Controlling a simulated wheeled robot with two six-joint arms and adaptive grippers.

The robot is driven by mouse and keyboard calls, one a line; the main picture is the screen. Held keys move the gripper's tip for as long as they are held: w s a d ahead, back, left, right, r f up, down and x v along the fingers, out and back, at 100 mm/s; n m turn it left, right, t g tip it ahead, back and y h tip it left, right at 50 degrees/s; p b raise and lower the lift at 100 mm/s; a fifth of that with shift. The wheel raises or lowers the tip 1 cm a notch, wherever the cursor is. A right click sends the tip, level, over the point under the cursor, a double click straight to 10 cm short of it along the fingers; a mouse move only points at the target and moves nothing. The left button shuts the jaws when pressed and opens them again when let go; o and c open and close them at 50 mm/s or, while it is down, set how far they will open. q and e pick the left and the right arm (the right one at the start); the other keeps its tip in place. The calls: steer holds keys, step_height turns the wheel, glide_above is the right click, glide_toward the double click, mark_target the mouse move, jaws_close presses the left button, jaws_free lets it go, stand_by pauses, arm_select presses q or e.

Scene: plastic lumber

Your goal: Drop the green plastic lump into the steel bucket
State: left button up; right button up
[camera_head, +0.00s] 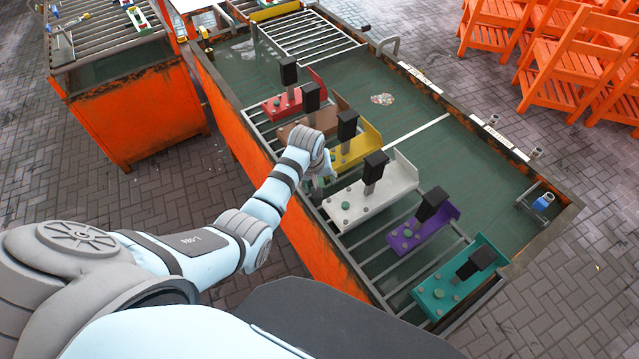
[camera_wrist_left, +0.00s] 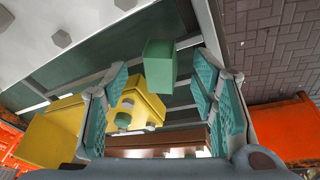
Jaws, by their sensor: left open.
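A green plastic lump (camera_wrist_left: 159,64), block-shaped, shows in the left wrist view between the fingertips of my left gripper (camera_wrist_left: 161,76). The fingers are spread, with a visible gap on both sides of the lump. I cannot tell whether the lump rests on something or is in the air. In the head view my left gripper (camera_head: 325,173) is over the workbench's near edge, beside the yellow and white stations; the lump is not clear there. I see no steel bucket in either view. My right gripper is not in view.
The orange workbench (camera_head: 430,150) has a row of bracket-like stations with black tops: red (camera_head: 282,105), brown, yellow (camera_head: 362,146), white (camera_head: 400,180), purple (camera_head: 407,238) and teal (camera_head: 436,300). Orange chairs (camera_head: 570,60) stand at the upper right. The bench's green far half is mostly clear.

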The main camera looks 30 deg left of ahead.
arm_select(q)
jaws_close()
stand_by(0.3)
steer(key=shift+r, duration=0.1)
